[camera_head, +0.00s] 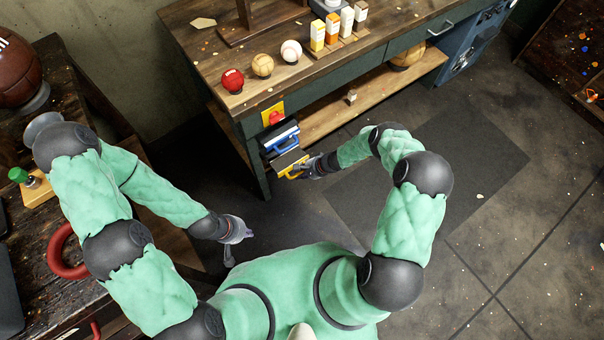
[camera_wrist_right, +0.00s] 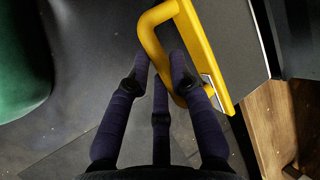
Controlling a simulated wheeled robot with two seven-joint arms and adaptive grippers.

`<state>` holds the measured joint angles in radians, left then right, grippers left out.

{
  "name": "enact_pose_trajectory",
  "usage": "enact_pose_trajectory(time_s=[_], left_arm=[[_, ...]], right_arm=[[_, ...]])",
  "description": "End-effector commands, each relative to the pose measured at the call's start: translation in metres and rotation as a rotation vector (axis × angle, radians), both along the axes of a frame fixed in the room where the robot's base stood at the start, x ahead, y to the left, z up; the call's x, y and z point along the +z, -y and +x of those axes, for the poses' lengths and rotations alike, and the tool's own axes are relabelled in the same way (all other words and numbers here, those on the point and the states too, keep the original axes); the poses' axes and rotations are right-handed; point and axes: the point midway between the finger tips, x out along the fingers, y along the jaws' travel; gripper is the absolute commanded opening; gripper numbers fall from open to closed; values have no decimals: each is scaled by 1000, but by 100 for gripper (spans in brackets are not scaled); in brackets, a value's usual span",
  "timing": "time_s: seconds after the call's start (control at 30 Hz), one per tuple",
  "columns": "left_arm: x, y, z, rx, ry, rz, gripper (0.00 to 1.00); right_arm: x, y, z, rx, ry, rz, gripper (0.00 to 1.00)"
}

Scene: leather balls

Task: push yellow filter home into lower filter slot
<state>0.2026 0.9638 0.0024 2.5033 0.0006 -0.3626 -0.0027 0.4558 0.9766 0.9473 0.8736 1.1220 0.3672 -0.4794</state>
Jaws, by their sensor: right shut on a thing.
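The yellow filter (camera_head: 289,160) sits at the lower filter slot on the near end of the workbench, below a blue-handled filter (camera_head: 284,141). Part of its body stands out from the bench end. In the right wrist view its yellow front and loop handle (camera_wrist_right: 152,36) fill the top middle. My right gripper (camera_head: 301,170) is at this handle, with fingers on both sides of the loop, shut on it. How deep the filter sits in the slot is hidden. My left gripper (camera_head: 241,236) hangs over the floor, away from the filters; its fingers are too small to judge.
The workbench (camera_head: 210,58) carries a red ball (camera_head: 232,80), a tan ball (camera_head: 263,65) and a white baseball (camera_head: 291,51). A red button on a yellow plate (camera_head: 273,114) is above the filters. A dark side table (camera_head: 75,290) stands at left. The floor at right is open.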

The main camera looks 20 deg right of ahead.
Motion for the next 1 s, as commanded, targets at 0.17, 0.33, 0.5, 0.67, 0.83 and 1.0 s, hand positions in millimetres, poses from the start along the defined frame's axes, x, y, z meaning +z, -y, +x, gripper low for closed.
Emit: enact_pose_trajectory(time_s=[0.17, 0.33, 0.5, 0.67, 0.83, 1.0], left_arm=[[0, 0, 0, 0, 0, 0, 0], [0, 0, 0, 0, 0, 0, 0], [0, 0, 0, 0, 0, 0, 0], [0, 0, 0, 0, 0, 0, 0], [0, 0, 0, 0, 0, 0, 0], [0, 0, 0, 0, 0, 0, 0]], right_arm=[[0, -1, 3, 0, 1, 1, 0], [0, -2, 6, 0, 1, 1, 0], [0, -3, 8, 1, 2, 0, 0], [0, -4, 10, 1, 1, 0, 0], [0, -4, 11, 0, 0, 0, 0], [0, -4, 11, 0, 0, 0, 0]])
